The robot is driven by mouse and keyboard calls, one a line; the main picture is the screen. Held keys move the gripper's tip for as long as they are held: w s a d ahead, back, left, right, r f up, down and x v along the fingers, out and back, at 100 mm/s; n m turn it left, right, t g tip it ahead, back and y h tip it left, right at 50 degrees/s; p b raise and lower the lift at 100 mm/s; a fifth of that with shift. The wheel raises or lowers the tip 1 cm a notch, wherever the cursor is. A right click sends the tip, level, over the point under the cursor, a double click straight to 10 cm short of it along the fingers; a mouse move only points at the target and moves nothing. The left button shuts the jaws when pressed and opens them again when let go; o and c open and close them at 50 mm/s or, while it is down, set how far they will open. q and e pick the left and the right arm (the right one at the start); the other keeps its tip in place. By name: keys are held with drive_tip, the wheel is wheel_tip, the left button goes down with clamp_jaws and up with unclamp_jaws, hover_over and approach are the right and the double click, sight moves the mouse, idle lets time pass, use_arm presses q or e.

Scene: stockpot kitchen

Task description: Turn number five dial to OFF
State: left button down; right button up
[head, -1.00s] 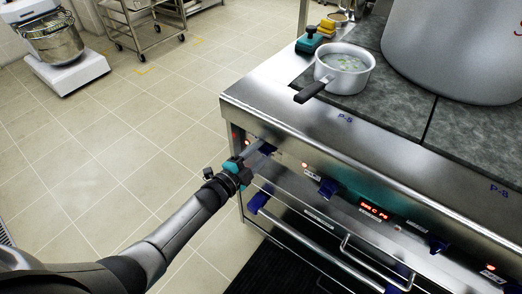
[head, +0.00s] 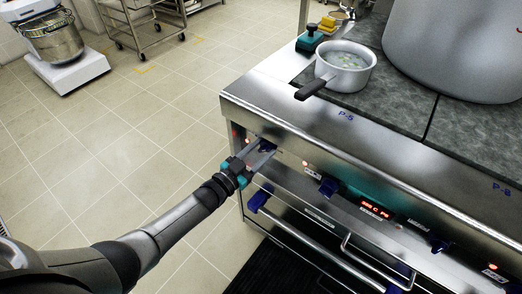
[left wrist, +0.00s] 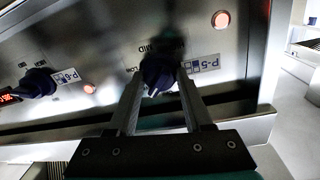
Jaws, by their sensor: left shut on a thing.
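The number five dial (left wrist: 158,72) is a dark blue knob beside a P-5 label (left wrist: 200,66) in the left wrist view. It sits on the steel front panel of the range, at the left end in the head view, where the gripper mostly hides it. My left gripper (head: 265,151) reaches it from the left. In the left wrist view its two fingers (left wrist: 160,82) lie on either side of the knob, shut on it. My right gripper is not in view.
A second blue dial (head: 328,186) and a red display (head: 376,208) are farther right on the panel. A blue-ended rail (head: 259,200) runs below. A saucepan (head: 343,68) and a big stockpot (head: 455,50) stand on top.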

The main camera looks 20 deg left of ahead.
use_arm(q)
drive_tip(key=n, duration=0.3)
drive_tip(key=n+b, duration=0.1)
drive_tip(key=n, duration=0.2)
drive_tip(key=shift+n+t, duration=0.4)
drive_tip(key=shift+n, duration=1.2)
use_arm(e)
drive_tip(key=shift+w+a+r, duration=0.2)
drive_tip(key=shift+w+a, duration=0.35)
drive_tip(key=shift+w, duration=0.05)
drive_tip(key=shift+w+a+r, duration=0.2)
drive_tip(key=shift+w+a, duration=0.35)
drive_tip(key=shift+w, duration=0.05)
use_arm(q)
drive_tip(key=shift+c, duration=1.6)
unclamp_jaws()
drive_tip(key=shift+s, duration=0.1)
